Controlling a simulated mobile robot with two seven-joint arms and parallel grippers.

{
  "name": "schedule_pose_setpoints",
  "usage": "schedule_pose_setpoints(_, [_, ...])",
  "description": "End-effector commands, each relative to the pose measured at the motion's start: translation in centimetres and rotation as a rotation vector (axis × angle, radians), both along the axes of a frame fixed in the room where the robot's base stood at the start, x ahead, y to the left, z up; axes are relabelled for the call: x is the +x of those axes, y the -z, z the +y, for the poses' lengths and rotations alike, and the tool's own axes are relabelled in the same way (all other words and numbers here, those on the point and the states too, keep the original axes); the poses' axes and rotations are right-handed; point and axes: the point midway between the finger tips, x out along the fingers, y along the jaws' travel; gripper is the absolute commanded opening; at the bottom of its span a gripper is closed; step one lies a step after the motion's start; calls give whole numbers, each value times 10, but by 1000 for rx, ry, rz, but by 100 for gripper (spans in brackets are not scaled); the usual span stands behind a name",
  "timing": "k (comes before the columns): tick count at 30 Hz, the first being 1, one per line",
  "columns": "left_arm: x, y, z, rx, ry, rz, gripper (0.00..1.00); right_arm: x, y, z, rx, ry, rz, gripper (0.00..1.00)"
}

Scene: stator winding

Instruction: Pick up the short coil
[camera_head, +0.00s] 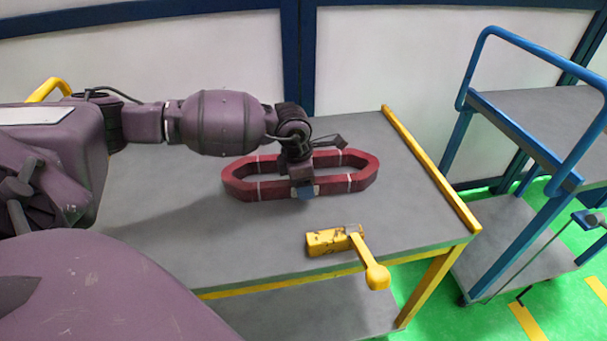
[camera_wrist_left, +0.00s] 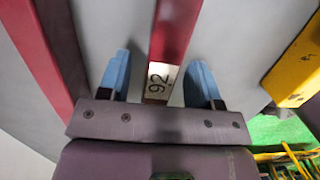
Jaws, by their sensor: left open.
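The coil (camera_head: 252,188) is a dark red elongated ring with white bands, lying flat on the grey table. My left gripper (camera_head: 304,190) is over the coil's near long side, pointing down. In the left wrist view the left gripper (camera_wrist_left: 161,80) is open, with one blue finger on each side of a red coil bar (camera_wrist_left: 176,30). A white label (camera_wrist_left: 160,80) reading 92 shows on that bar between the fingers. Whether the fingers touch the bar cannot be told. Another red side of the coil (camera_wrist_left: 35,50) shows at the left. My right gripper is not in view.
A yellow tool (camera_head: 328,242) with a handle lies on the grey table (camera_head: 250,245) in front of the coil, close to the gripper. A yellow rail (camera_head: 430,165) edges the table's right side. A blue-framed cart (camera_head: 540,120) stands to the right.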

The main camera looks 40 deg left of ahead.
Motion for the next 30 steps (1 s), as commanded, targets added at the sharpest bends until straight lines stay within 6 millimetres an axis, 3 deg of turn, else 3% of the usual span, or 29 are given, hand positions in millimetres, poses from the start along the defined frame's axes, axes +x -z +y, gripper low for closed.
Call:
schedule_pose_setpoints(2, [0,8,0,0,-1,3,58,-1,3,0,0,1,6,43])
schedule_pose_setpoints(9, [1,7,0,1,0,-2,57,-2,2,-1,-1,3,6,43])
schedule_pose_setpoints(20, [1,7,0,1,0,-2,2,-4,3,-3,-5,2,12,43])
schedule_pose_setpoints(30, [2,6,-1,0,0,-6,0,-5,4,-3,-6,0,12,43])
